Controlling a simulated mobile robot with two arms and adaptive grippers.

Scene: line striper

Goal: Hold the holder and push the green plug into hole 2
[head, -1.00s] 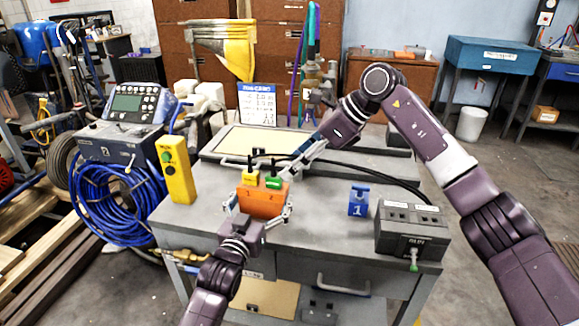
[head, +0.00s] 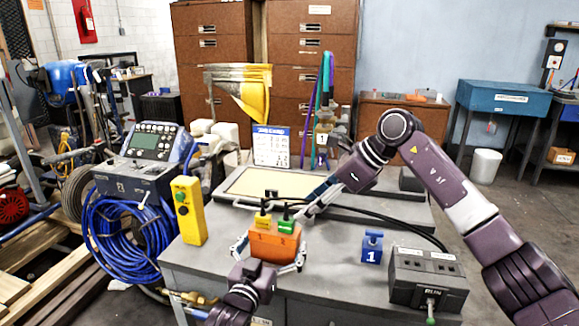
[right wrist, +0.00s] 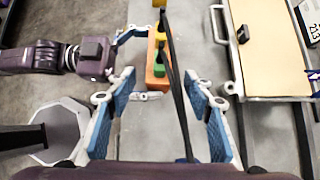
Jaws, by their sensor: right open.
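The orange holder (head: 274,246) stands on the grey bench top. The yellow plug (head: 262,220) and the green plug (head: 286,226) stand upright at its top, with black cables. I cannot tell how deep the green plug sits. My left gripper (head: 270,258) has its fingers against opposite ends of the holder, also seen in the right wrist view (right wrist: 149,64). My right gripper (head: 310,209) is just behind and right of the green plug, open and empty. In the right wrist view its blue pads (right wrist: 163,110) are wide apart, the green plug (right wrist: 160,58) beyond them.
A yellow control box (head: 188,210) is at the left edge. A black cable (head: 400,219) arcs behind. Bare bench lies between holder and blue block.

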